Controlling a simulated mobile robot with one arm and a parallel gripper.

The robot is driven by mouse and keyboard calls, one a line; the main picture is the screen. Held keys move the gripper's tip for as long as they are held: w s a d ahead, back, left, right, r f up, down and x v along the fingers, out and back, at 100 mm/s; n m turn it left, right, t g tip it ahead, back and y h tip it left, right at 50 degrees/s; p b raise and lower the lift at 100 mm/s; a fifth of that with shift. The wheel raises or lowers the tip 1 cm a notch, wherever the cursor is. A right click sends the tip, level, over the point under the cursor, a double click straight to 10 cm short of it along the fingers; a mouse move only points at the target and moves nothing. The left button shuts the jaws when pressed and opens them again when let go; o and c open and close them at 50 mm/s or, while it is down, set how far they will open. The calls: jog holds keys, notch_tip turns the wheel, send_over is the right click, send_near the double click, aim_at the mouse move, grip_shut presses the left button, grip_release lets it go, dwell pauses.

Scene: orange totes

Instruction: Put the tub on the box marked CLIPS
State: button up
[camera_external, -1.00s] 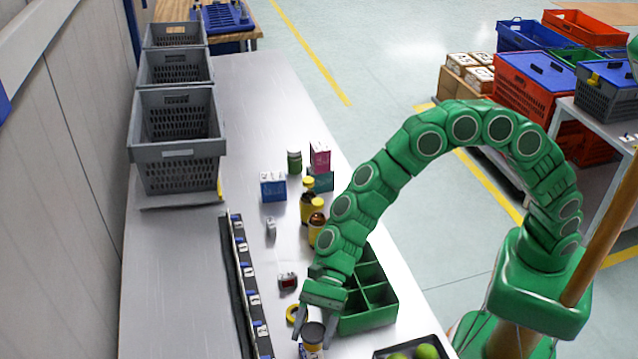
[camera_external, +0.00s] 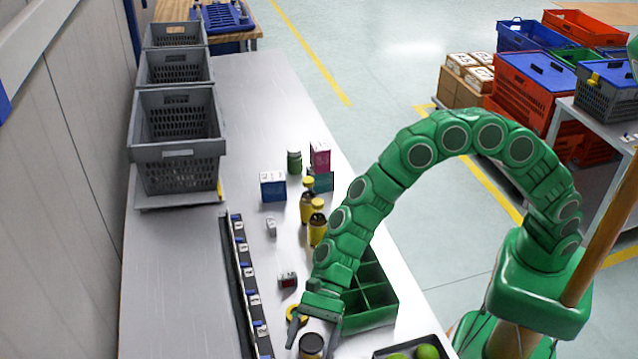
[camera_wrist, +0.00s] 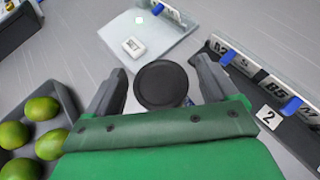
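The tub (camera_external: 311,346), a round container with a black lid, stands at the bottom edge of the external view, its lower part cut off. In the wrist view its lid (camera_wrist: 161,84) lies between the fingers of my gripper (camera_wrist: 160,88), with a gap on both sides. My gripper (camera_external: 314,336) is open around or just above the tub; I cannot tell its exact height. A blue-and-white box (camera_external: 273,187), a pink box (camera_external: 320,156) and a teal box (camera_external: 322,180) stand farther up the bench. Their lettering is too small to read, so I cannot tell which says CLIPS.
A green divided tray (camera_external: 375,312) and a dark tray of green fruit (camera_external: 382,353) lie right of my gripper. Yellow-capped bottles (camera_external: 317,228) stand beyond it. A labelled rail (camera_external: 246,285) runs along the left. Grey totes (camera_external: 178,150) stand at the back left.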

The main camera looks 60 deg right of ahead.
jog(key=shift+r, duration=0.2)
jog(key=v, duration=1.2)
jog(key=shift+f, duration=0.1)
